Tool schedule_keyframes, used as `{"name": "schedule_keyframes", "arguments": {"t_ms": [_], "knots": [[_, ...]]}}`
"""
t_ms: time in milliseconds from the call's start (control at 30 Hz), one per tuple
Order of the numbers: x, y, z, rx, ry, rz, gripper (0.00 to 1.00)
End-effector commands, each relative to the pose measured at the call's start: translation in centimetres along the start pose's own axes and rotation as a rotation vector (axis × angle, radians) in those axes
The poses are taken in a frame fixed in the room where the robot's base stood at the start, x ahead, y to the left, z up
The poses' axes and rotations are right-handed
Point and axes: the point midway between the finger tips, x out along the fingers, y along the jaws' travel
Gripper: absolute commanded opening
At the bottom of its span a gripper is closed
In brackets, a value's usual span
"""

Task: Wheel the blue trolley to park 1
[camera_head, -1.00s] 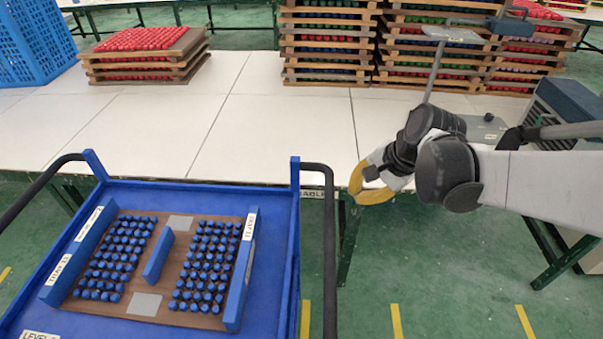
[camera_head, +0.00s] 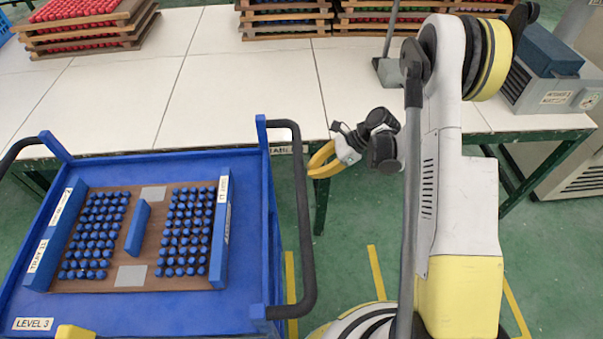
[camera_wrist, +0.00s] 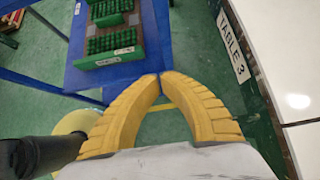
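The blue trolley (camera_head: 245,280) stands at the lower left in the head view, with black handles at both sides. Its top carries a wooden tray (camera_head: 130,277) of blue pieces. My gripper (camera_head: 312,166) is just right of the trolley's right handle (camera_head: 302,215); I cannot tell whether they touch. In the wrist view, the yellow fingertips (camera_wrist: 160,76) meet with nothing visible between them. The trolley's blue lower shelf (camera_wrist: 88,78) shows beyond them, holding green pieces. No sign for park 1 is visible.
The white-topped table (camera_head: 245,85) runs behind the trolley, close to its far edge. Trays of red pieces (camera_head: 85,25) and a grey-blue machine (camera_head: 545,75) stand on it. Yellow floor lines (camera_head: 375,270) mark the green floor right of the trolley.

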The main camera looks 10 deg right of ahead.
Motion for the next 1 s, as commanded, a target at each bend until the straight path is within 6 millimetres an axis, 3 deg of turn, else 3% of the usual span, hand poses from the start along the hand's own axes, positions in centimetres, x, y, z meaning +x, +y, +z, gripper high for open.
{"name": "schedule_keyframes", "arguments": {"t_ms": [400, 633, 1000], "knots": [[9.0, 0.0, -0.2, -0.004, 0.001, 0.001, 0.00], [10.8, 0.0, 2.2, -0.004, 0.001, 0.001, 0.00], [11.2, 0.0, 2.9, -0.002, 0.001, -0.001, 0.00]]}}
